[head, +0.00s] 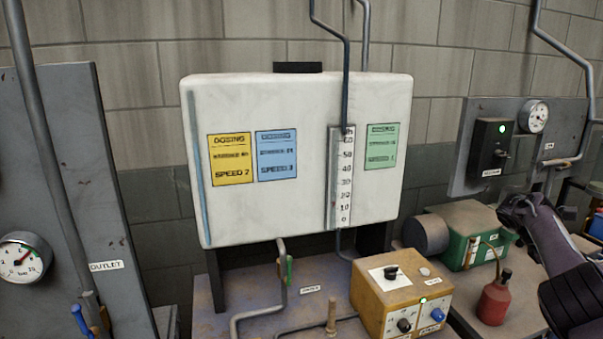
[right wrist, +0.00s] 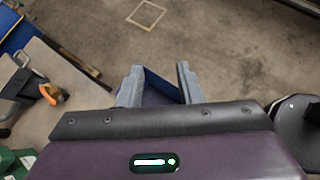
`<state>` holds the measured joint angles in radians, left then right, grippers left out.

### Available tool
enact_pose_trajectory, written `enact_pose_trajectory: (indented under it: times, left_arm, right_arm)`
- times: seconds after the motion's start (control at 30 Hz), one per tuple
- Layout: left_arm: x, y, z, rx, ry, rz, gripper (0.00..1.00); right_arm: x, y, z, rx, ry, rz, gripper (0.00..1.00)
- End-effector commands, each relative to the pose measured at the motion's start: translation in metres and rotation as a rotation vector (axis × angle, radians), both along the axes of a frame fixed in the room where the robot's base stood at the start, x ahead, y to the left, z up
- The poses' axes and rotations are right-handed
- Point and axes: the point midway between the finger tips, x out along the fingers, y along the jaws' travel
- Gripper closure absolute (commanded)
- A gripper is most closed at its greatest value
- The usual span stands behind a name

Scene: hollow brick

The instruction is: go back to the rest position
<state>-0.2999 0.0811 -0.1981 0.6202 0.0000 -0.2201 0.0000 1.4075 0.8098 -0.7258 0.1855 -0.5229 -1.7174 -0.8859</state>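My right gripper (right wrist: 160,72) shows in the right wrist view with its two grey fingers apart and nothing seen between them but a dark bluish surface and floor. In the head view my right arm (head: 565,255) comes in at the right edge, its dark end raised in front of the bench at the right; the fingers cannot be made out there. My left gripper and left arm are in neither view.
A white tank (head: 300,110) stands behind a yellow control box (head: 392,295). A red oil can (head: 494,300) and a green pump (head: 466,240) are close to my right arm. A grey panel (head: 60,190) stands at left. The right wrist view shows open floor (right wrist: 215,45).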

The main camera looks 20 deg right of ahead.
Motion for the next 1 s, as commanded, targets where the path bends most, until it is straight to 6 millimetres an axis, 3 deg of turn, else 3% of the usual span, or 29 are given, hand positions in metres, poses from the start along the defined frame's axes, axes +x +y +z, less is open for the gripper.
enact_pose_trajectory:
  times: [0.03, 0.2, 0.23, 0.27, 0.47, 0.67, 0.87, 1.0]
  left_arm:
    - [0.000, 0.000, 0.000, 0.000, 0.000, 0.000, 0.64]
    - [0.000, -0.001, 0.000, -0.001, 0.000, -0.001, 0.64]
    - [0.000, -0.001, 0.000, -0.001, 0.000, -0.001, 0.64]
    - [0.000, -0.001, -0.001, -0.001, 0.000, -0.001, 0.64]
    - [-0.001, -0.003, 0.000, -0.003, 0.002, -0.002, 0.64]
    - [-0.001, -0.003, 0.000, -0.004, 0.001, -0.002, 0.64]
    - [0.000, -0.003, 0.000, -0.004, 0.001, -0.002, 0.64]
    - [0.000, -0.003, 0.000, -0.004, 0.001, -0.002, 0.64]
  right_arm:
    - [-0.019, -0.014, 0.003, -0.006, 0.000, -0.035, 0.67]
    - [-0.072, -0.050, 0.012, -0.022, 0.000, -0.132, 0.67]
    - [-0.082, -0.055, 0.013, -0.024, 0.000, -0.148, 0.67]
    - [-0.079, -0.055, 0.004, -0.034, -0.004, -0.138, 0.67]
    - [-0.070, -0.064, -0.057, -0.111, -0.083, -0.090, 0.67]
    - [-0.073, -0.076, -0.133, -0.190, -0.194, -0.034, 0.67]
    - [-0.097, -0.087, -0.229, -0.260, -0.365, 0.045, 0.67]
    - [-0.128, -0.091, -0.287, -0.282, -0.496, 0.096, 0.67]
